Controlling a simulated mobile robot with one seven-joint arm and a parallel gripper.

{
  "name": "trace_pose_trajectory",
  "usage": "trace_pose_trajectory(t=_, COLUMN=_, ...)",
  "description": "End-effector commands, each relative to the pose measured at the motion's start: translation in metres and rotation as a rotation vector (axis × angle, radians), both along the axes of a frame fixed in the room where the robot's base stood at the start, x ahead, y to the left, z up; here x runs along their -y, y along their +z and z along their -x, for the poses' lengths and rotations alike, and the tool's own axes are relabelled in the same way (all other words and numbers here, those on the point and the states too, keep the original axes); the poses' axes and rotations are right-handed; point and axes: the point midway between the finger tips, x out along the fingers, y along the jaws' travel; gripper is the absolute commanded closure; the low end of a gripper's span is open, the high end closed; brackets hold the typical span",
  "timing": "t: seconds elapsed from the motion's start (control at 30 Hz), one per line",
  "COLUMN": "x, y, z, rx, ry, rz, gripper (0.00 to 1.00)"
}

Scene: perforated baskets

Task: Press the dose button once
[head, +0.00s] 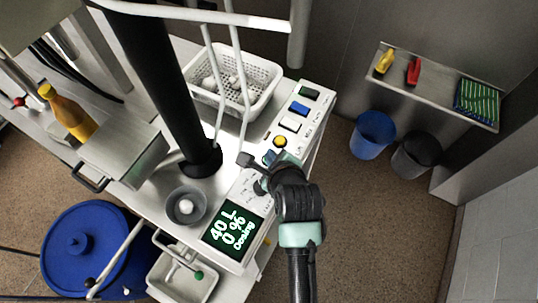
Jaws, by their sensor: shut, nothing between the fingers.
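The white control panel (315,110) runs along the right edge of the steel worktop. It carries a dark green button (309,92), a blue button (299,107), a white button (289,124) and a round yellow button (280,141). The small labels are too blurred to show which is the dose button. My gripper (247,161) is shut and empty, above the panel between the yellow button and the screen. My wrist hides part of the panel. Contact with it cannot be told.
A black column (165,85) rises just left of the panel. A white perforated basket (262,99) stands behind, with pale pipes in front. A grey cup (186,207) and an orange bottle (69,115) are left. The floor right of the panel is clear up to the blue bin (373,137).

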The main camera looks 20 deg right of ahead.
Motion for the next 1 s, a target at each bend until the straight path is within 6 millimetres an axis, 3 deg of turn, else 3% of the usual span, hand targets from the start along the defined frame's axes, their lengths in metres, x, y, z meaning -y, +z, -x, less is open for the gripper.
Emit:
trace_pose_trajectory(t=0.33, x=0.0, y=-0.001, z=0.001, rx=-0.004, ry=0.0, rz=-0.001, gripper=1.0)
trace_pose_trajectory(t=0.7, x=0.0, y=0.016, z=0.001, rx=-0.003, ry=0.0, rz=-0.001, gripper=1.0)
trace_pose_trajectory(t=1.0, x=0.0, y=0.016, z=0.001, rx=-0.001, ry=0.0, rz=0.0, gripper=1.0)
